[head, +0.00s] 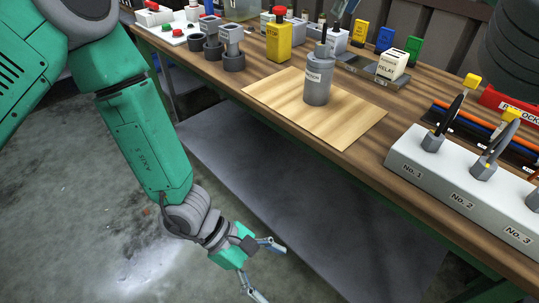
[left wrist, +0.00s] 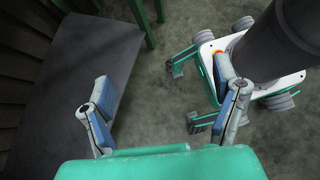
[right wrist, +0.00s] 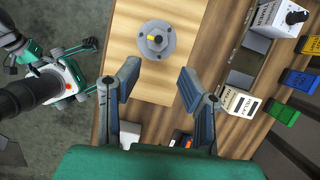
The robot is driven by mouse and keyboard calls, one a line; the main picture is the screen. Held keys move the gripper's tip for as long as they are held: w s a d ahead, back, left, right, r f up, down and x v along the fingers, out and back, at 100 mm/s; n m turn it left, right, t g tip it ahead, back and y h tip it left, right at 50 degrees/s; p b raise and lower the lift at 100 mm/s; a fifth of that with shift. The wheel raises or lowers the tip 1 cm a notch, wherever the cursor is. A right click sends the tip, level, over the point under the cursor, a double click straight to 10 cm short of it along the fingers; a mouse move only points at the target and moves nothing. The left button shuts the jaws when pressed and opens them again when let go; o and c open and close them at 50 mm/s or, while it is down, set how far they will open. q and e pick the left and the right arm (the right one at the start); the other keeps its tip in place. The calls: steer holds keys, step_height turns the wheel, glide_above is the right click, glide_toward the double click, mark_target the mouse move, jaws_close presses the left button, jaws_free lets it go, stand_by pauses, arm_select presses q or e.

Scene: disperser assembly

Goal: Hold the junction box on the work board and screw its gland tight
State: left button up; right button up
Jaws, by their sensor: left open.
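The junction box (head: 317,88) is a grey upright cylinder with a label, standing on the pale wooden work board (head: 272,92). A narrower gland (head: 323,50) rises from its top; how tight it sits cannot be told. In the right wrist view the junction box (right wrist: 143,48) shows from above as a round grey shape with a small yellow mark. My left gripper (head: 268,268) is open and empty, low beside the table over the floor, well away from the box. My right gripper (right wrist: 160,82) is open and empty, above the table near the board; the head view does not show it.
A white holder (head: 410,168) marked No. 1 to No. 3 carries upright tools at the right. A yellow stop box (head: 279,42), a relay (head: 392,66) and grey cylindrical parts (head: 232,50) stand along the back. The table's front edge lies between my left gripper and the board.

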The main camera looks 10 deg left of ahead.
arm_select(q)
steer(key=w+d+r+n+t+h, duration=0.25)
steer(key=w+d+r+t, duration=0.2)
steer(key=w, duration=0.45)
steer(key=n+t+y, duration=0.3)
steer(key=n+t, duration=0.8)
steer(key=t, duration=0.2)
glide_toward(318, 81)
steer(key=shift+n+y, duration=0.25)
steer(key=shift+y, duration=0.1)
steer(key=x, duration=0.4)
steer(key=f+x, duration=0.1)
steer(key=x, duration=0.4)
steer(key=a+x, duration=0.1)
steer(key=x, duration=0.3)
steer(key=shift+w+d+f, duration=0.1)
steer(key=shift+w+f, duration=0.3)
steer(key=shift+w, duration=0.1)
steer(key=c, duration=1.7)
